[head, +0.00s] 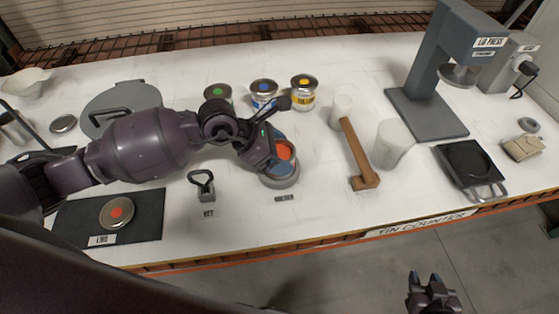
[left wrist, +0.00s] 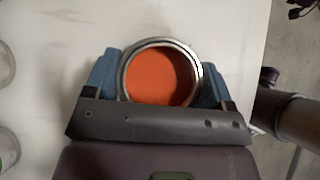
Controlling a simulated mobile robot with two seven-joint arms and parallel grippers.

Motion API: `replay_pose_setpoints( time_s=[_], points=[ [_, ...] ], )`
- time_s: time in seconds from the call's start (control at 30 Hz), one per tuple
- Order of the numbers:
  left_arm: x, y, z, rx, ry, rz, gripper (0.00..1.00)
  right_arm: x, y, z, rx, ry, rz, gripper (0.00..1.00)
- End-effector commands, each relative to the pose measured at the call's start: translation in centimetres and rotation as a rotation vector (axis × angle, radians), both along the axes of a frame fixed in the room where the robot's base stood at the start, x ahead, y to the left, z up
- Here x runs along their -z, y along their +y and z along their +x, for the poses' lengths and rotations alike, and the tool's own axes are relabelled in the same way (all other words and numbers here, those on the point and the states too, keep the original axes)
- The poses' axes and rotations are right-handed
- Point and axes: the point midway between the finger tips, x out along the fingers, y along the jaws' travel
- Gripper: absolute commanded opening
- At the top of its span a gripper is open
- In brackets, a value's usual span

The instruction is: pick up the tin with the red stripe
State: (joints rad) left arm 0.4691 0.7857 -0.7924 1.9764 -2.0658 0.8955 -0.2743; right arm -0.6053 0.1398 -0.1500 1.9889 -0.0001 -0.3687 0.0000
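An open tin with orange-red contents (head: 285,150) stands in the middle of the counter; the left wrist view shows its round metal rim and orange inside (left wrist: 160,78). No stripe on its side can be made out, as the gripper hides part of it. My left gripper (head: 268,150) has its blue fingers on either side of this tin, close against it with no clear gap (left wrist: 158,85). Whether the tin is off the counter cannot be told. My right gripper (head: 425,279) hangs empty beyond the counter's front edge, its fingertips apart.
A lid with a red dot (head: 117,211) lies on a dark mat.

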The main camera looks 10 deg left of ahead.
Motion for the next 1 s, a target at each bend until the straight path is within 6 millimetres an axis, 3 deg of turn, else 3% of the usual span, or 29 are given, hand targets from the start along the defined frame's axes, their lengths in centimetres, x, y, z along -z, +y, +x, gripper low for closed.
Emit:
replay_pose_setpoints(
  time_s=[0.1, 0.57, 1.0],
  points=[
    [-0.1, 0.0, 0.0, -0.001, -0.001, -0.001, 0.46, 0.3, -0.1, -0.3, 0.002, 0.008, 0.0, 0.39],
    [-0.4, 0.0, 0.1, 0.0, -0.002, -0.001, 0.46, -0.2, 0.0, 0.3, -0.003, -0.007, -0.002, 0.39],
    [-2.8, 0.0, 0.0, 0.001, -0.003, -0.002, 0.46, -0.5, 0.0, 0.7, -0.006, -0.016, -0.004, 0.39]
  ],
)
